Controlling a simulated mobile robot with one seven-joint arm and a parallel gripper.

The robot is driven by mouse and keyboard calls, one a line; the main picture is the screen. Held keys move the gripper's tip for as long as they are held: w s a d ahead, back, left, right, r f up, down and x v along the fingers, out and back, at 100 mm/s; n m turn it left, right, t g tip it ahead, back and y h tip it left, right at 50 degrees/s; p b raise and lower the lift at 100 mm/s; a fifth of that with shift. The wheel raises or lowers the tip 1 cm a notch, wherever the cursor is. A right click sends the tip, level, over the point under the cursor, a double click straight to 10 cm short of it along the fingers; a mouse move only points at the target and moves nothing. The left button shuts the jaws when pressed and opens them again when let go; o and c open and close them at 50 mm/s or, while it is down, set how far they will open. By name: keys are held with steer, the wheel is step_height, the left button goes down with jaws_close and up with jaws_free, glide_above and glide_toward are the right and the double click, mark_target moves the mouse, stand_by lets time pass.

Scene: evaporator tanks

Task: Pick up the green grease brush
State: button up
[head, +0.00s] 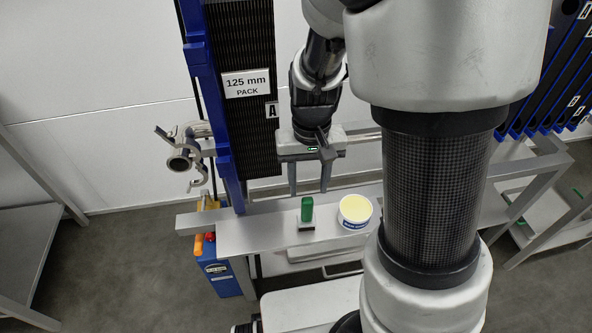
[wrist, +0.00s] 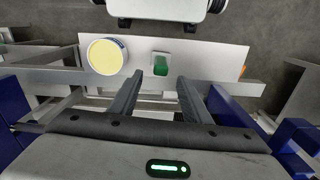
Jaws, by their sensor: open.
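The green grease brush (head: 307,209) stands upright on a grey metal shelf (head: 250,238), its green handle up and a pale base below. In the wrist view the brush (wrist: 160,67) lies ahead of and between the fingertips, nearer the left one. My gripper (head: 308,192) is open and empty. It points down, above and behind the brush, with a gap to it. The fingers also show in the wrist view (wrist: 171,78), and neither appears to touch the brush.
A white tub with pale yellow contents (head: 355,211) stands right of the brush on the same shelf. The blue-framed plate pack (head: 240,90) rises behind on the left. A blue can (head: 219,272) and orange-handled item (head: 198,243) are at the shelf's left end.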

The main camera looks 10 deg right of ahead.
mark_target(308, 199)
step_height(308, 199, down, 5)
steer(key=shift+f+b, duration=0.1)
steer(key=shift+b, duration=0.55)
steer(key=f+b, duration=0.2)
steer(key=f, duration=0.3)
steer(key=shift+s+f, duration=0.1)
steer(key=shift+s, duration=0.1)
steer(key=shift+a, duration=0.1)
jaws_close()
steer(key=shift+r+p, duration=1.85)
steer(key=shift+r, duration=3.25)
